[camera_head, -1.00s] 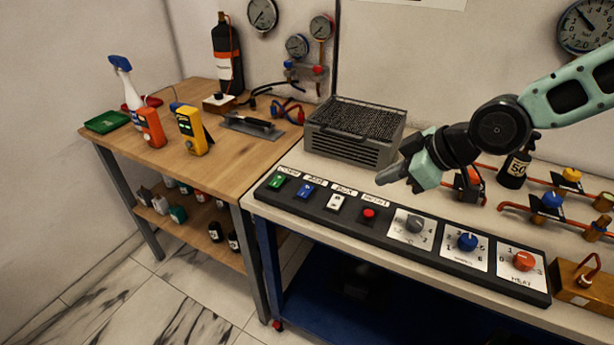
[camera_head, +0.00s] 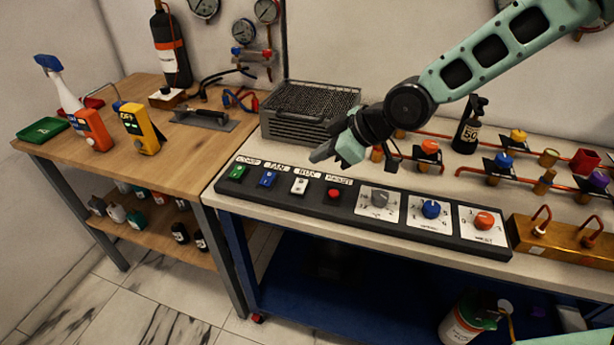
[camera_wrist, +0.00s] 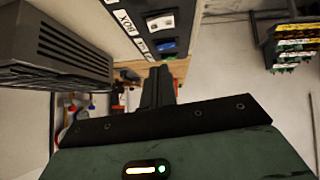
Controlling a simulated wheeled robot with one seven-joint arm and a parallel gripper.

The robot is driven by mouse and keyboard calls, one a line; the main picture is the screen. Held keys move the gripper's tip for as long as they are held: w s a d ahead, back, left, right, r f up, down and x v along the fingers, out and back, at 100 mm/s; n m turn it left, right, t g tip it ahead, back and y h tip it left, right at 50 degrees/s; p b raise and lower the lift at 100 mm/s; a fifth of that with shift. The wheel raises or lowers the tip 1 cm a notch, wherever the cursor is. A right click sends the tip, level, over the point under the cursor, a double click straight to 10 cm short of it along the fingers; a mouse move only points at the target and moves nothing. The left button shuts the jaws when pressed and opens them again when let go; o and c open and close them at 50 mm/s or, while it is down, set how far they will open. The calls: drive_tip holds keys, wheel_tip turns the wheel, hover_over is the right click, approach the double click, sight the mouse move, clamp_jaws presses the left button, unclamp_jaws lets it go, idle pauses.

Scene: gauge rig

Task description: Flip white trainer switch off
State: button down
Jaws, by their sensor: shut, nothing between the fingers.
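My gripper (camera_head: 325,153) is shut and empty. It hangs above and behind the panel, up and to the right of the white switch, and touches nothing that I can see. In the wrist view its shut fingers (camera_wrist: 158,85) point toward the panel's labelled end.
A grey ribbed heater-like box (camera_head: 300,112) stands just behind my gripper. Grey, blue and orange knobs (camera_head: 431,209) fill the panel's right half. Copper pipes with valves (camera_head: 505,160) lie at the back right. A wooden table (camera_head: 150,165) with tools stands at the left.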

sight(294, 186)
drive_tip(key=x, duration=0.4)
drive_tip(key=shift+a+f, duration=0.3)
drive_tip(key=f, duration=0.3)
drive_tip(key=shift+w+d, duration=0.1)
drive_tip(key=shift+w, duration=0.15)
drive_tip(key=shift+f, duration=0.45)
drive_tip(key=shift+w, duration=0.1)
drive_tip(key=shift+d+f, duration=0.1)
drive_tip(key=shift+f, duration=0.2)
drive_tip(key=shift+s+a+r+b, duration=0.1)
drive_tip(key=shift+s+a+b, duration=0.05)
drive_tip(key=shift+s+b, duration=0.15)
drive_tip(key=shift+s+a+r+b, duration=0.1)
drive_tip(key=shift+s+a+b, duration=0.05)
drive_tip(key=shift+s, duration=0.3)
